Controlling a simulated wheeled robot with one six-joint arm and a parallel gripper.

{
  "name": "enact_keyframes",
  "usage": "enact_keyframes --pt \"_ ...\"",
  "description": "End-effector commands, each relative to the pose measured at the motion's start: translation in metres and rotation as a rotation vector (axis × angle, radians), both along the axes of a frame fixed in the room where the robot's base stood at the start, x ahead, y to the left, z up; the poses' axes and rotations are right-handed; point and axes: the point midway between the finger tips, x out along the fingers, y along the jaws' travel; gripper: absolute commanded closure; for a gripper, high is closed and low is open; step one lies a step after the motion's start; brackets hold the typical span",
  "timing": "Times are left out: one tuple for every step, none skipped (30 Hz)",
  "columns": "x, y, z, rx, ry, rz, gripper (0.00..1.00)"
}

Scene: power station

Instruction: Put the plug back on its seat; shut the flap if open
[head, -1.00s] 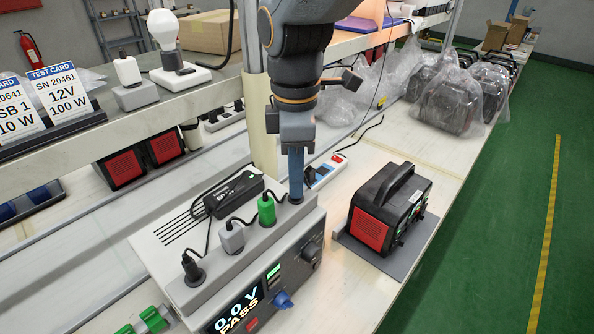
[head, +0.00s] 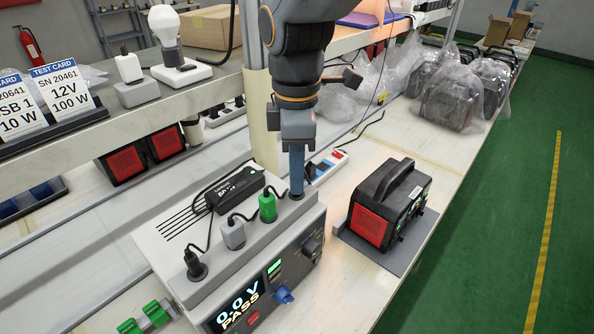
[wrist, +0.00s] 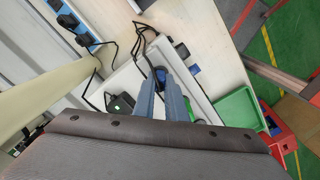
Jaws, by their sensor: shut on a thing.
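My gripper (head: 297,192) points straight down at the far end of the grey socket rail (head: 225,262) on the tester. Its blue fingers are closed together on a small dark plug (wrist: 160,74), mostly hidden by the fingertips. The plug is at or just above the rail; I cannot tell whether it is fully seated. Along the rail stand a green plug (head: 267,207), a grey plug (head: 233,234) and a black plug (head: 196,266), each with a cable. I cannot make out a flap.
A black and red power station (head: 385,215) stands on a grey mat right of the tester. A black adapter (head: 235,190) lies behind the rail. A power strip (head: 327,168) lies beyond my gripper. A pale post (head: 262,120) and the shelf (head: 180,92) are close on the left.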

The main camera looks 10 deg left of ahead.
Motion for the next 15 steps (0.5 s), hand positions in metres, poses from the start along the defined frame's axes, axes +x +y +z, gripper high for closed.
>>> enact_keyframes --pt "0.0 -0.0002 0.0001 0.0 0.0 0.0 1.0" --pt "0.0 -0.0002 -0.0001 0.0 0.0 0.0 1.0" --pt "0.0 -0.0002 -0.0002 0.0 0.0 0.0 1.0" --pt "0.0001 -0.0002 -0.0002 0.0 0.0 0.0 1.0" --pt "0.0001 -0.0002 -0.0002 0.0 0.0 0.0 1.0" --pt "0.0001 -0.0002 -0.0003 0.0 0.0 0.0 1.0" --pt "0.0001 -0.0002 -0.0003 0.0 0.0 0.0 1.0" --pt "0.0 -0.0002 -0.0003 0.0 0.0 0.0 1.0" --pt "0.0001 -0.0002 -0.0003 0.0 0.0 0.0 1.0" --pt "0.0 -0.0002 -0.0003 0.0 0.0 0.0 1.0" --pt "0.0 -0.0002 -0.0004 0.0 0.0 0.0 1.0" --pt "0.0 -0.0002 -0.0005 0.0 0.0 0.0 1.0" --pt "0.0 -0.0002 -0.0005 0.0 0.0 0.0 0.85" --pt "0.0 -0.0002 -0.0005 0.0 0.0 0.0 0.8" --pt "0.0 -0.0002 -0.0005 0.0 0.001 0.0 0.74"
